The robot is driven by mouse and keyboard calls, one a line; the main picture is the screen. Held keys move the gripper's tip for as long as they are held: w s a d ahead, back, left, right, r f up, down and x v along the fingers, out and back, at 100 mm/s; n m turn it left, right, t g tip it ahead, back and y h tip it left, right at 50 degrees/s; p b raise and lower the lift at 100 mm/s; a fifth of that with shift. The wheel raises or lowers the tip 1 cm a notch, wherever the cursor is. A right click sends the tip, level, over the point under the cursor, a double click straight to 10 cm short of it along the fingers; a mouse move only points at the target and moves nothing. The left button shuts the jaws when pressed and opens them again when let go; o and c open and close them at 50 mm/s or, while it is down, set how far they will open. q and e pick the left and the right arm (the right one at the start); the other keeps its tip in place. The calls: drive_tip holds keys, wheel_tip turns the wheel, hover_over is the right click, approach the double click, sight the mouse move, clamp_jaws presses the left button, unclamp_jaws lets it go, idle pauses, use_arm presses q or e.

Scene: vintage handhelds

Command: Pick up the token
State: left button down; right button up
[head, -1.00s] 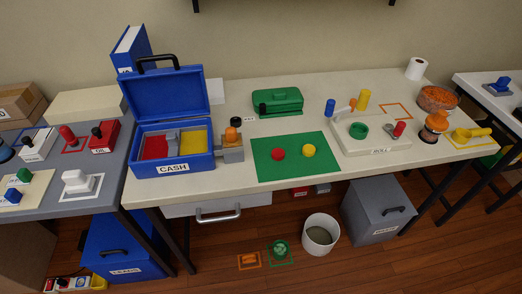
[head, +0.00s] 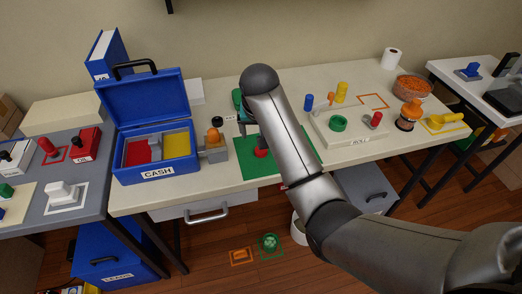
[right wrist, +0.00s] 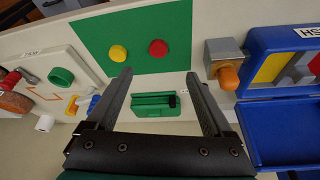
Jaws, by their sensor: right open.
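Two round tokens lie on a green mat (head: 246,171). The red token (head: 261,153) partly shows past my right arm in the head view, and the yellow one is hidden there. In the right wrist view, the red token (right wrist: 158,48) and the yellow token (right wrist: 118,53) both lie on the green mat (right wrist: 135,25), side by side. My right gripper (right wrist: 158,75) is open with nothing between its fingers. It is above the table, over the area of the green lidded box (right wrist: 156,105), apart from both tokens. My left gripper is not in view.
An open blue cash box (head: 160,172) with red and yellow compartments stands left of the mat. A grey block with an orange knob (head: 214,137) sits beside it. Right of the mat is a pale tray (head: 352,143) with a green ring (head: 338,123) and pegs.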

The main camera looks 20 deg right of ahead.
drive_tip(key=b, duration=0.3)
hover_over(261, 151)
drive_tip(key=s+a, duration=0.1)
drive_tip(key=s, duration=0.1)
wheel_tip(261, 151, down, 9)
drive_tip(key=shift+s+r, duration=0.15)
drive_tip(key=shift+r, duration=0.05)
drive_tip(key=shift+b+x, duration=1.5)
drive_tip(key=shift+x, duration=1.1)
drive_tip(key=shift+d, duration=0.2)
clamp_jaws()
